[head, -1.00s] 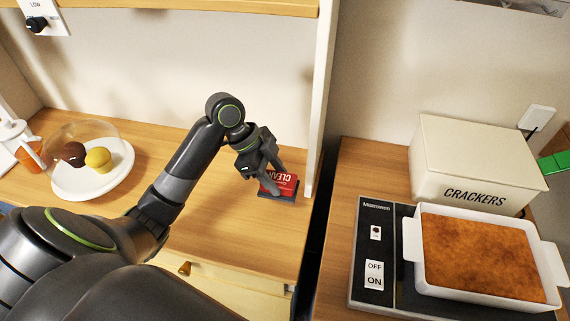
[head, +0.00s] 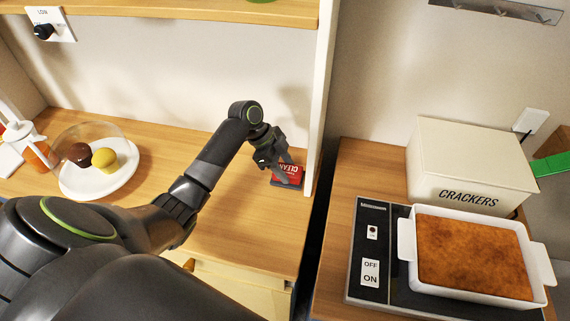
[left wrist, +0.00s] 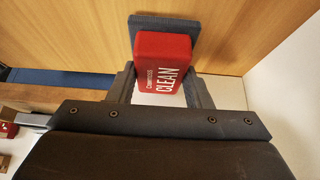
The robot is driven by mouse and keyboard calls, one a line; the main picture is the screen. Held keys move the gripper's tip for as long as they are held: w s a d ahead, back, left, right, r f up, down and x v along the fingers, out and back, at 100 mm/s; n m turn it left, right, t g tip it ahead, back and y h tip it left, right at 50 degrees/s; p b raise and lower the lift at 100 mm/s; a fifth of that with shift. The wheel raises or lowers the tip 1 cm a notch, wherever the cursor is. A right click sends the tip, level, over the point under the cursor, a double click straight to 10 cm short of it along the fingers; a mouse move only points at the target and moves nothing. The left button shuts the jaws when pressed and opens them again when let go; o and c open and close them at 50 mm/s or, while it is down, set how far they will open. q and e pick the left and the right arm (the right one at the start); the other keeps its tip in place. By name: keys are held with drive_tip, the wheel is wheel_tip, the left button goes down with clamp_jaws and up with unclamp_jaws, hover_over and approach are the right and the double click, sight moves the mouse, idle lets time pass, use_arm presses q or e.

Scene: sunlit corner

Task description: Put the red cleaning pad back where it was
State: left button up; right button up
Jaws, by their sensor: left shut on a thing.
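The red cleaning pad (head: 288,171), lettered "CLEAN" and with a dark blue-grey base, is at the right end of the wooden counter, close to the white upright panel. My left gripper (head: 281,166) is shut on it. The left wrist view also shows the pad (left wrist: 163,60) between the two fingers of my left gripper (left wrist: 163,92), with its grey base at the far side. Whether the pad touches the counter I cannot tell. My right gripper is not in view.
The white upright panel (head: 318,110) stands right beside the pad. A plate (head: 72,184) with two muffins under a clear dome is at left. Past a dark gap, a cracker box (head: 470,165) and a baking dish (head: 408,240) stand at right. The middle counter is clear.

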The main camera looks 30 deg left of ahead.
use_arm(q)
drive_tip(key=shift+w+a+f, duration=0.1)
drive_tip(key=shift+w+f, duration=0.1)
drive_tip(key=shift+f, duration=0.25)
drive_tip(key=o, duration=1)
drive_tip(key=shift+c, duration=0.2)
drive_tip(key=shift+r, duration=0.1)
